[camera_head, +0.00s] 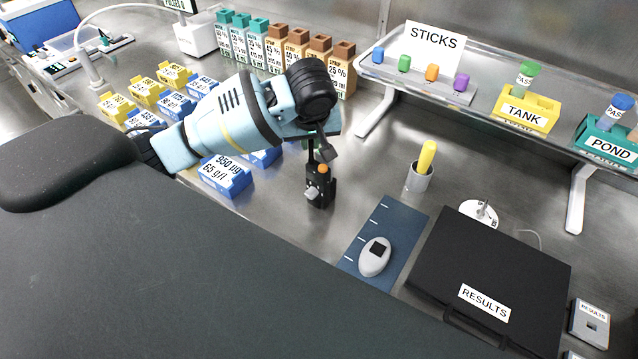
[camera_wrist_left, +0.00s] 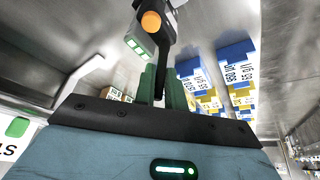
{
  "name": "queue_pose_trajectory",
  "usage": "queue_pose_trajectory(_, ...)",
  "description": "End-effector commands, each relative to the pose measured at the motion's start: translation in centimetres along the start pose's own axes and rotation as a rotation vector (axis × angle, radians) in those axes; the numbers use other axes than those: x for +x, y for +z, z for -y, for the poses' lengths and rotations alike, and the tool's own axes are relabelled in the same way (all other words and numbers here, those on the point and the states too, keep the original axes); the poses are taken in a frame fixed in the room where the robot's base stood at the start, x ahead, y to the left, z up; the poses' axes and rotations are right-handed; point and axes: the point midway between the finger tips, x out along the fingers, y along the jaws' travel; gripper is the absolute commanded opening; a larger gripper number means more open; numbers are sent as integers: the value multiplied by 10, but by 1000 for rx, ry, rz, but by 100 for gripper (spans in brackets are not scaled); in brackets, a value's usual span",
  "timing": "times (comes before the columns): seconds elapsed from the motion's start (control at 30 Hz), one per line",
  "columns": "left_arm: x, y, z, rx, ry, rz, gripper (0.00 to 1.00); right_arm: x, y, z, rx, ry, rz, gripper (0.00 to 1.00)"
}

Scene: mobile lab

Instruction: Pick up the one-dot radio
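A small black radio (camera_head: 320,190) with an orange knob and a grey part stands below my left gripper in the head view. In the left wrist view the radio (camera_wrist_left: 150,45) shows its orange knob, a grey block with pale green marks, and a dark stem. My left gripper (camera_head: 314,142) points down from above. In the left wrist view its green fingers (camera_wrist_left: 161,78) are close together on both sides of the stem and seem shut on it. I cannot make out the dots, or whether the radio touches the bench. My right gripper is not in view.
Blue boxes (camera_head: 225,177) stand just left of the radio, with yellow boxes and bottles (camera_head: 298,50) behind. A grey cup (camera_head: 418,178) with a yellow-handled tool, a blue mat (camera_head: 400,225) and a black case (camera_head: 490,265) lie to the right. A raised shelf (camera_head: 480,103) stands behind.

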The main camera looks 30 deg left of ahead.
Motion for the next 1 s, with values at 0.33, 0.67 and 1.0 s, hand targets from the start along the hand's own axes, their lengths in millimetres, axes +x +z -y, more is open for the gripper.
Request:
queue_pose_trajectory(0.33, -1, -1, 0, -1, 2, -2, 0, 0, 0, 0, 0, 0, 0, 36)
queue_pose_trajectory(0.67, -4, -2, -1, -1, 3, -2, 0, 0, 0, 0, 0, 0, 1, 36)
queue_pose_trajectory(1.0, -30, -12, -2, -1, 5, -3, 0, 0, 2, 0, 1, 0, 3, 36)
